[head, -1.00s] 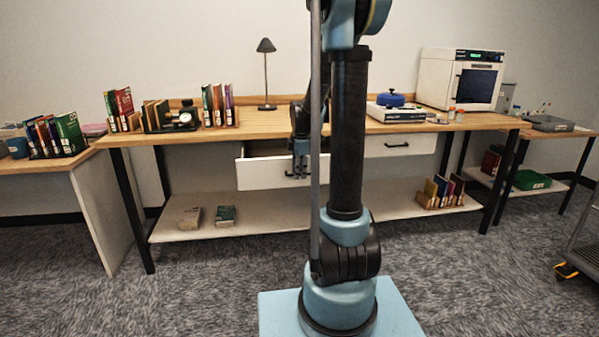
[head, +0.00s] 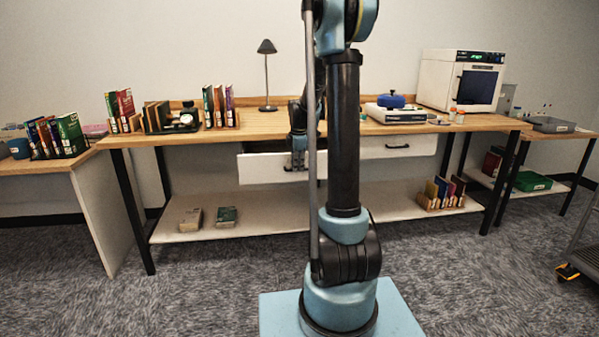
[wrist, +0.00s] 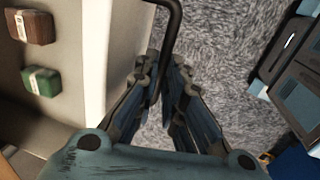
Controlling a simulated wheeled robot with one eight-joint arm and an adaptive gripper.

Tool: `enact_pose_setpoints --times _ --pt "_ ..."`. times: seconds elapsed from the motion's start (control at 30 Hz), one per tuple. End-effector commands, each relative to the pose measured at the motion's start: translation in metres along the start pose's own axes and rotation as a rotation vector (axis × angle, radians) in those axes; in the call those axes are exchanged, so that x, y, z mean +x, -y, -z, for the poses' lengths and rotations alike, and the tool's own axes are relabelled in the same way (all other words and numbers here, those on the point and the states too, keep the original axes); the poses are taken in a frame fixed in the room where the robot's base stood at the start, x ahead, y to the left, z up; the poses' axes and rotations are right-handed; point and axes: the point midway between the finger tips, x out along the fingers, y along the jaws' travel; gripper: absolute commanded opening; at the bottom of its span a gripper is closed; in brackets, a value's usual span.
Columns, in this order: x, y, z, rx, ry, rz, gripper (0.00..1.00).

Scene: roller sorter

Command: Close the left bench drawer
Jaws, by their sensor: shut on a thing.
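The left bench drawer (head: 262,169) has a white front that stands out from the bench, lower in the head view than the right drawer front. It is partly open. My gripper (head: 297,163) is at the drawer front, partly behind my own arm. In the wrist view my gripper (wrist: 165,72) is shut on the black drawer handle (wrist: 173,32), whose bar runs between the fingers. The white drawer front (wrist: 118,45) is just left of the fingers.
The right drawer (head: 398,146) looks shut. The lower shelf (head: 270,205) bears two book stacks at left and a book rack (head: 441,192) at right. The bench top (head: 260,124) holds books, a lamp, a scale and an oven. Carpet in front is clear around my base.

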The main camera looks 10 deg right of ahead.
Motion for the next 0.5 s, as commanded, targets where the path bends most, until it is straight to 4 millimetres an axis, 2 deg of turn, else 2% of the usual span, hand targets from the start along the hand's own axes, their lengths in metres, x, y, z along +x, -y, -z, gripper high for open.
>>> enact_pose_setpoints --times 0.03,0.2,0.5 --pt "0.003 -0.015 0.0 0.0 0.001 -0.001 0.0" --pt "0.011 -0.06 -0.001 0.0 0.0 -0.001 0.0" --pt "0.023 -0.125 -0.001 0.0 0.0 -0.001 0.0"
